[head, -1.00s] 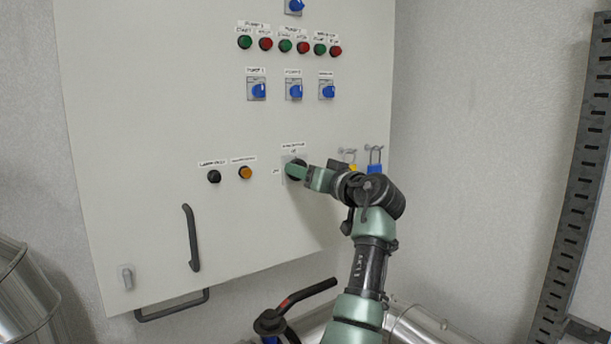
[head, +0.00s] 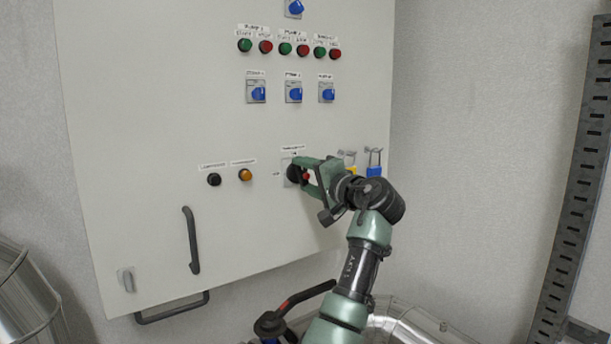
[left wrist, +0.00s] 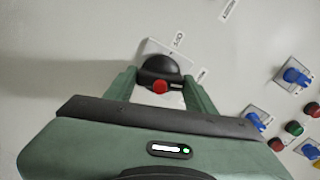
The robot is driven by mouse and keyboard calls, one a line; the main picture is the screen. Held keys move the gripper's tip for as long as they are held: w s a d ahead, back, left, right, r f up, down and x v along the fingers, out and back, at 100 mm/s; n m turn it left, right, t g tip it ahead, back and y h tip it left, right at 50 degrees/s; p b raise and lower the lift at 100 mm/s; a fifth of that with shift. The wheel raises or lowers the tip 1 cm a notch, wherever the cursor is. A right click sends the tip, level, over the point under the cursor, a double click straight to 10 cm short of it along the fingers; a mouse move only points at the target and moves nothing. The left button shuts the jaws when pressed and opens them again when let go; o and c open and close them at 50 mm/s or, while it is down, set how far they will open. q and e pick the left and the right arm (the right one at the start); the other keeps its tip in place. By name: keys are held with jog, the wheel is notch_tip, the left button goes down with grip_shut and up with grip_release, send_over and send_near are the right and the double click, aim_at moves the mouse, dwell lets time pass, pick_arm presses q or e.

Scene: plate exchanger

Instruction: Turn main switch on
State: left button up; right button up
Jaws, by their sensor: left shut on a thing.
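The main switch (head: 291,173) is a dark rotary knob on a pale plate, low on the cabinet door. In the left wrist view the switch (left wrist: 157,66) shows as a black knob with a red part on its near side. My left gripper (head: 302,172) is at the switch, coming in from the right in the head view. In the left wrist view its two green fingers (left wrist: 159,78) are on either side of the knob, shut on it. Part of the knob is hidden by the gripper in the head view. My right gripper is not in view.
A black lamp-test button (head: 214,179) and an orange button (head: 245,174) sit left of the switch. Blue rotary switches (head: 294,92) and green and red buttons are above. A blue padlock (head: 374,171) hangs close to my wrist on the right. A black door handle (head: 191,240) is lower left.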

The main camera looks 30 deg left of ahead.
pick_arm(q)
jog(key=shift+m, duration=2)
jog(key=o, duration=1.4)
jog(key=shift+w, duration=0.1)
jog(key=shift+d, duration=0.1)
jog(key=shift+d+f, duration=0.1)
jog(key=shift+d, duration=0.05)
jog(key=b+v, duration=0.4)
jog(key=v, duration=0.3)
jog(key=shift+d, duration=0.2)
